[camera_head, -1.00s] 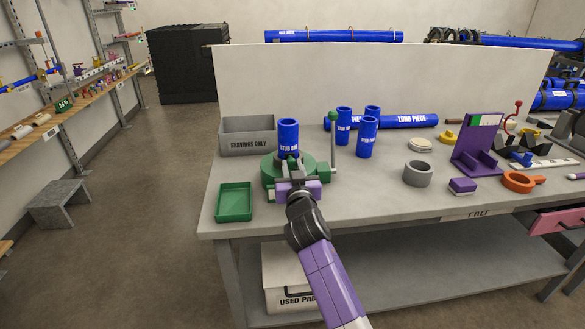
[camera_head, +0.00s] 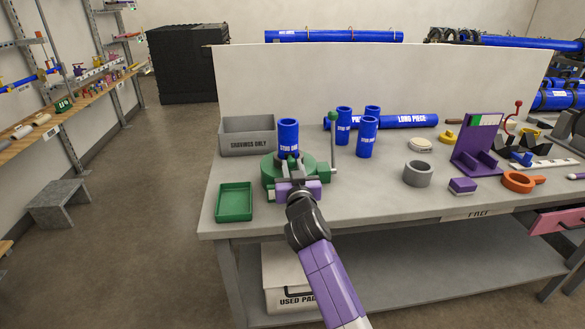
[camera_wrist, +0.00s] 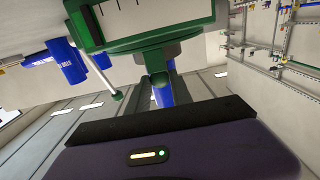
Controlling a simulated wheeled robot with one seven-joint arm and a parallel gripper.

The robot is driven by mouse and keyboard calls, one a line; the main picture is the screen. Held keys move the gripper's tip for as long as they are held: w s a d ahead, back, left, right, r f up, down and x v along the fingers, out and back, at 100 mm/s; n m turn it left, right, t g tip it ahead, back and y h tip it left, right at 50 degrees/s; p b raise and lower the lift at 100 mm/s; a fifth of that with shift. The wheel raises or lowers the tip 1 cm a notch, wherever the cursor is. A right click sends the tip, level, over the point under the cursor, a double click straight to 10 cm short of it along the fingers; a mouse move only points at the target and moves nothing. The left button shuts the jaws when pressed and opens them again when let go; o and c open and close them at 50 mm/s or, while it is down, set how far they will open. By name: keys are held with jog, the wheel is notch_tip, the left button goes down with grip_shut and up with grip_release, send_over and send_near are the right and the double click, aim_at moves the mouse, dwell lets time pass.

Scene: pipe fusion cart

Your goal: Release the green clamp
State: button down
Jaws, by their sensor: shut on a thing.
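The green clamp (camera_head: 269,172) sits on the bench near its front left part, with a blue stub pipe (camera_head: 288,138) standing upright in it.
A green tray (camera_head: 234,202) lies left of the clamp, and a grey shavings bin (camera_head: 247,137) stands behind it. Several blue stubs (camera_head: 367,137) stand behind right. A grey ring (camera_head: 418,174) and a purple stand (camera_head: 477,150) lie further right.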

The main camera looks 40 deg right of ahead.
jog(key=shift+b+v, duration=0.3)
jog(key=shift+v, duration=1)
jog(key=shift+f, duration=0.1)
jog(key=c, duration=1.1)
grip_release()
jog(key=shift+a, duration=0.1)
jog(key=b+v, duration=0.1)
jog(key=v, duration=0.7)
